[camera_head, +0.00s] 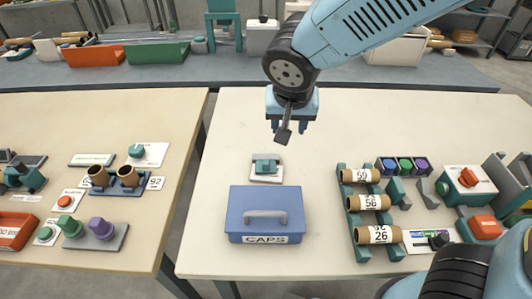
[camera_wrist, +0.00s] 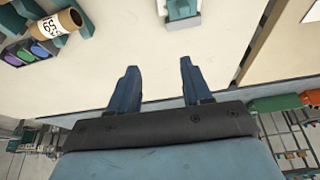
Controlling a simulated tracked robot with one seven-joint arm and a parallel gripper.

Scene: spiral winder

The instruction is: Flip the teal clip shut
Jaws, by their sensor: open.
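The teal clip (camera_head: 265,166) sits on a small pale plate on the right-hand table, just behind the blue CAPS box. Whether its lever is raised or down is too small to tell. In the wrist view the clip (camera_wrist: 182,8) is cut off at the top edge, ahead of my fingers. My gripper (camera_head: 289,127) is above the table, farther back than the clip and slightly to its right in the head view. Its two blue fingers (camera_wrist: 159,66) are apart with nothing between them.
The blue CAPS box (camera_head: 266,210) with a grey handle stands in front of the clip. Numbered cardboard tubes (camera_head: 368,202) lie in a teal rack at the right, near coloured buttons (camera_head: 404,166). The table left of the clip and behind it is clear.

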